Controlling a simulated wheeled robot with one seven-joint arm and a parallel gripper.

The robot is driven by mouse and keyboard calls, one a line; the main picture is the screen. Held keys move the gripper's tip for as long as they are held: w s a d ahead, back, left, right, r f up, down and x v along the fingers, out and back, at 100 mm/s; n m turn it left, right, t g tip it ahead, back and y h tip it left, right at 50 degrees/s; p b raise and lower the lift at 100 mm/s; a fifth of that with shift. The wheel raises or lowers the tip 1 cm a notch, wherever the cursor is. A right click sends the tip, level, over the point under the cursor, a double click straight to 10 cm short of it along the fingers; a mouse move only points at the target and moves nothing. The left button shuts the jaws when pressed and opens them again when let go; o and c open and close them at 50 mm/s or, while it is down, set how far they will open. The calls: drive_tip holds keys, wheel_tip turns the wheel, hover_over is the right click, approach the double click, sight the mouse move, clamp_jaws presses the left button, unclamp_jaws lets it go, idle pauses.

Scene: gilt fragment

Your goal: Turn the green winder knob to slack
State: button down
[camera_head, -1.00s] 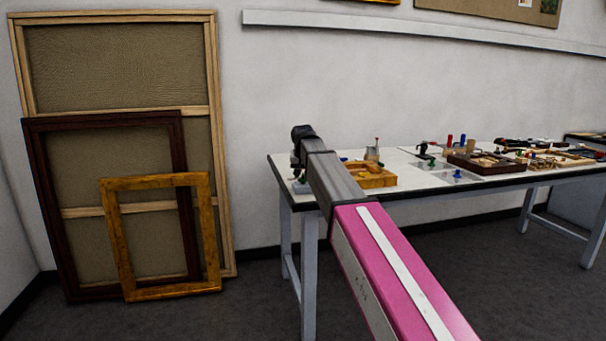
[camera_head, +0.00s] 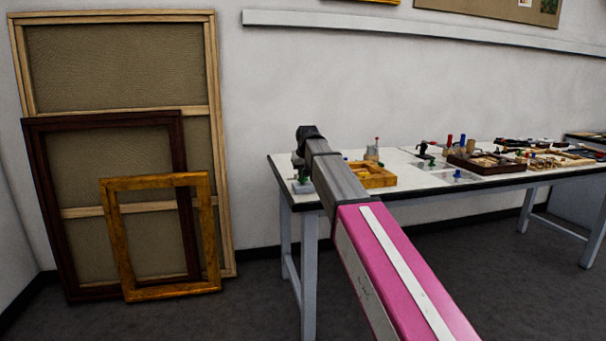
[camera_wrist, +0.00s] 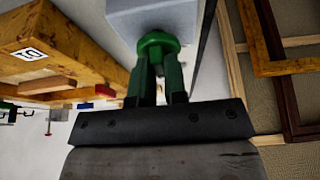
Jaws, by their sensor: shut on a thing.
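The green winder knob (camera_wrist: 158,41) sits on a pale grey block (camera_wrist: 150,17) in the wrist view. My gripper (camera_wrist: 157,66) reaches it with two fingers and is shut on it. In the head view the knob (camera_head: 303,179) is a small green spot on the pale block (camera_head: 303,187) at the table's left end. My gripper (camera_head: 299,163) is just above it there, partly hidden by my wrist. I cannot make out the knob's turn angle.
A yellow wooden tray (camera_head: 378,178) stands close to the right of the block on the white table (camera_head: 410,180). A dark wooden tray (camera_head: 487,167) and several tools lie further right. Frames (camera_head: 160,290) lean on the wall at left.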

idle(0.3)
drive_tip(key=c, duration=1.2)
unclamp_jaws()
drive_tip(key=shift+o, duration=0.2)
drive_tip(key=v, duration=1)
drive_tip(key=shift+s+r, duration=0.2)
drive_tip(key=shift+r, duration=0.15)
drive_tip(key=shift+d, duration=0.1)
